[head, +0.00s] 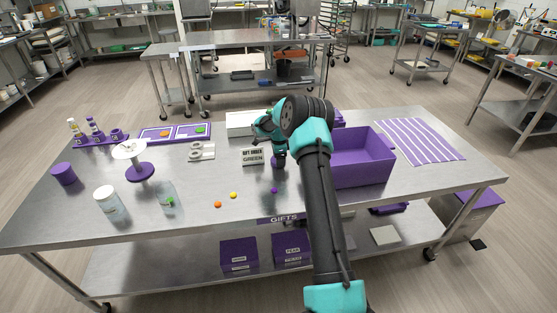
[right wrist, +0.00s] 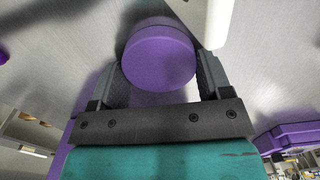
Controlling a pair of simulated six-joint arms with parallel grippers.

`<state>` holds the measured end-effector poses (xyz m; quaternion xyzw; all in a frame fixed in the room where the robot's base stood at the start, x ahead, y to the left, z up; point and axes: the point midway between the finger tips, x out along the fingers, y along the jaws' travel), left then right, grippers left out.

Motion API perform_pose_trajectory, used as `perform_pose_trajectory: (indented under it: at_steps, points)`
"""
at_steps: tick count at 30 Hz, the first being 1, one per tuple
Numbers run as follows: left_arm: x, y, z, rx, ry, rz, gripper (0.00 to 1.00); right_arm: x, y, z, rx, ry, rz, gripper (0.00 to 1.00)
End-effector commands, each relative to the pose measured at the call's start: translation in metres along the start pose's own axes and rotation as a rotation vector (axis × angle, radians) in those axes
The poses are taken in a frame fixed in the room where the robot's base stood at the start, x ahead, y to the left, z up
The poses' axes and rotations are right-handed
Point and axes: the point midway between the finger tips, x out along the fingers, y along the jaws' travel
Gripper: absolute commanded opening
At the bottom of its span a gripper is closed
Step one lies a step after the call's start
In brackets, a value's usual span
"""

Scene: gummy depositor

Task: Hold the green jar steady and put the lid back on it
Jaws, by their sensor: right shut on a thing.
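A clear jar (head: 166,196) with something green in it stands upright near the front left of the steel table; its top looks uncovered. My right gripper (head: 279,152) is over the middle of the table, well right of the jar. In the right wrist view its two fingers are shut on a round purple lid-like piece (right wrist: 158,58), one finger on each side. The piece also shows under the gripper in the head view (head: 278,162). I cannot tell if it touches the table. My left gripper is not in view.
A jar with a white top (head: 105,195) stands left of the green one. A purple cylinder (head: 64,174), a purple-based stand (head: 139,172) and a sign (head: 253,157) are also on the table. Small gummies (head: 233,195) lie in front. A purple bin (head: 360,160) is right of my arm.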

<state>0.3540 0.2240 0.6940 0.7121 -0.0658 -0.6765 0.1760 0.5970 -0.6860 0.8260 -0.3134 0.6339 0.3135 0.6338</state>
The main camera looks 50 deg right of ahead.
Motion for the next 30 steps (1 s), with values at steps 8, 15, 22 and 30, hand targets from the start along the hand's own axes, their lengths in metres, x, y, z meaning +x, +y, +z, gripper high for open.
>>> perform_pose_trajectory:
  at_steps: [8,15,22,30]
  points:
    - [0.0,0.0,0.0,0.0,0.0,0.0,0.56,-0.018,-0.001,0.0,0.0,0.0,-0.003,0.5]
    - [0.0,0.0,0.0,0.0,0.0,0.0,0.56,-0.036,0.008,0.002,-0.002,0.0,0.002,0.5]
    - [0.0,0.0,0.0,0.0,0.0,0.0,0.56,-0.039,0.036,0.007,-0.001,0.0,0.002,0.5]
    - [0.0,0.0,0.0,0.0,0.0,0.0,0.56,-0.044,0.086,0.018,-0.004,0.0,0.002,0.5]
